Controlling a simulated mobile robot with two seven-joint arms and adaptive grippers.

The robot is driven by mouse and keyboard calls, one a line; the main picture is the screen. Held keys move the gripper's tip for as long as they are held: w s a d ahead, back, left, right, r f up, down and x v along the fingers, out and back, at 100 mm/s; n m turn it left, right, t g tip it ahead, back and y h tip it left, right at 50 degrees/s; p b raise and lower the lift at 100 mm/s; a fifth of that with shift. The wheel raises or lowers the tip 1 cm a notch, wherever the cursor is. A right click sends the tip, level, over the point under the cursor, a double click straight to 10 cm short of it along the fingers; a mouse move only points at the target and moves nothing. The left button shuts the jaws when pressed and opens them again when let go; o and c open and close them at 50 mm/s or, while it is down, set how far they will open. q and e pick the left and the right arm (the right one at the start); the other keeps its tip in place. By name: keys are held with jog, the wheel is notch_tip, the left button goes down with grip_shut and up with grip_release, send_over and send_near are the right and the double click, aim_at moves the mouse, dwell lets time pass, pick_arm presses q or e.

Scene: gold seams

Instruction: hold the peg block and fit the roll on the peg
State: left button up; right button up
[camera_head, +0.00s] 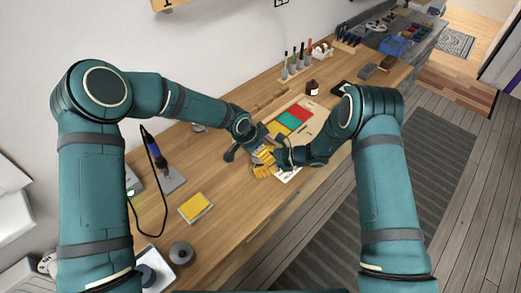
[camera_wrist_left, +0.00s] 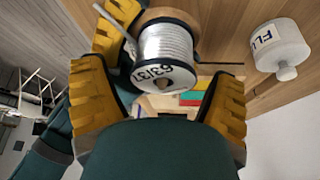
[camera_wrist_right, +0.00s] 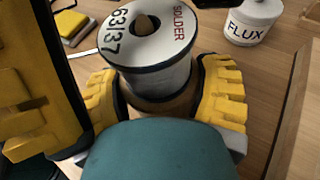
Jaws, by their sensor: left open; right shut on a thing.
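The roll is a silver solder spool (camera_wrist_right: 150,65) with white flanges marked 63/37 and SOLDER; it also shows in the left wrist view (camera_wrist_left: 165,45). The brown tip of the peg shows in its hub hole in the right wrist view. The wooden peg block (camera_wrist_right: 165,106) shows just below the spool, mostly hidden by it. My right gripper (camera_wrist_right: 160,78) is shut on the block, its yellow fingers at either side. My left gripper (camera_wrist_left: 163,78) is open, its fingers apart near the spool. In the head view the grippers hide most of the spool and block.
A white FLUX bottle (camera_wrist_right: 250,20) stands close to the spool. Red, green and yellow panels (camera_head: 290,121) lie beyond the grippers. A yellow pad (camera_head: 196,207) and a blue-handled iron (camera_head: 155,152) are to the left. The bench front between pad and grippers is clear.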

pick_arm(q)
jog(key=shift+o, duration=1.1)
pick_arm(e)
jog(key=shift+r, duration=0.1)
pick_arm(q)
jog(key=shift+a+r, duration=0.1)
jog(key=shift+r, duration=3.45)
pick_arm(e)
jog(key=o, duration=1.3)
jog(key=v, duration=1.2)
